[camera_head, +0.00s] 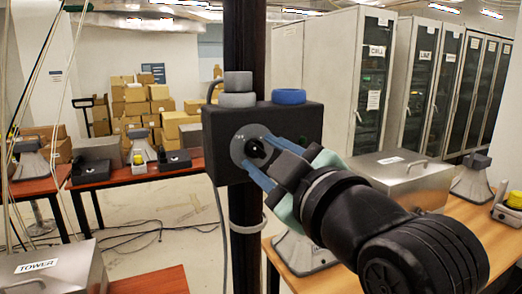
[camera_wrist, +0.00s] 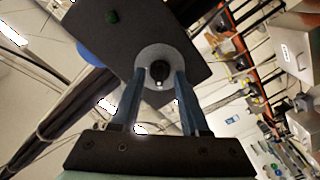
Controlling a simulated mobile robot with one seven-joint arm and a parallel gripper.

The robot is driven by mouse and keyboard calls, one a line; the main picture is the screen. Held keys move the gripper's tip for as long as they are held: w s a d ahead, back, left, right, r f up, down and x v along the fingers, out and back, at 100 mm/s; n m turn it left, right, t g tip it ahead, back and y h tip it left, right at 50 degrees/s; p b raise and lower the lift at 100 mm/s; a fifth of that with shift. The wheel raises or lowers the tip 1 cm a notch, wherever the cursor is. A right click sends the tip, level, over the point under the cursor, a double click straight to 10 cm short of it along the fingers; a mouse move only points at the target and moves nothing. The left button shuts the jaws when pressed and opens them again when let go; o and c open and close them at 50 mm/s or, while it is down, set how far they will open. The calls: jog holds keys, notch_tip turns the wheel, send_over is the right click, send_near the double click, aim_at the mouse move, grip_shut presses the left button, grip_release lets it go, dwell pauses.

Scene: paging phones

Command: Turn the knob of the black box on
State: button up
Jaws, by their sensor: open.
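The black box (camera_head: 300,119) is mounted on a dark upright post. Its front carries a grey round plate with a small black knob (camera_head: 254,149). My gripper (camera_head: 259,152) reaches in from the lower right with its blue fingers close to the plate. In the wrist view, the box (camera_wrist: 190,35) fills the upper middle and the knob (camera_wrist: 159,71) shows between my two fingertips (camera_wrist: 160,73). The fingers are apart, one on each side of the knob. I cannot tell whether they touch it or the plate.
Grey round pieces (camera_head: 238,90) and a blue ring (camera_head: 289,96) sit on top of the box. The dark post (camera_head: 245,40) runs up behind it. A wooden table (camera_head: 472,228) with a metal case (camera_head: 400,172) is at right. Cables lie on the floor at left.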

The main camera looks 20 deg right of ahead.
grip_shut()
jog(key=shift+m, duration=0.3)
dwell(0.3)
jog(key=m+p, duration=0.1)
jog(key=m, duration=0.2)
jog(key=shift+m, duration=0.3)
jog(key=m+p, duration=0.1)
jog(key=m, duration=0.3)
jog(key=shift+a+r+m+p, duration=0.1)
jog(key=shift+m+p, duration=0.2)
jog(key=shift+p, duration=0.1)
jog(key=m+p, duration=0.2)
jog(key=m, duration=0.3)
jog(key=shift+p, duration=0.4)
jog(key=shift+m+p, duration=0.9)
jog(key=shift+m, duration=1.1)
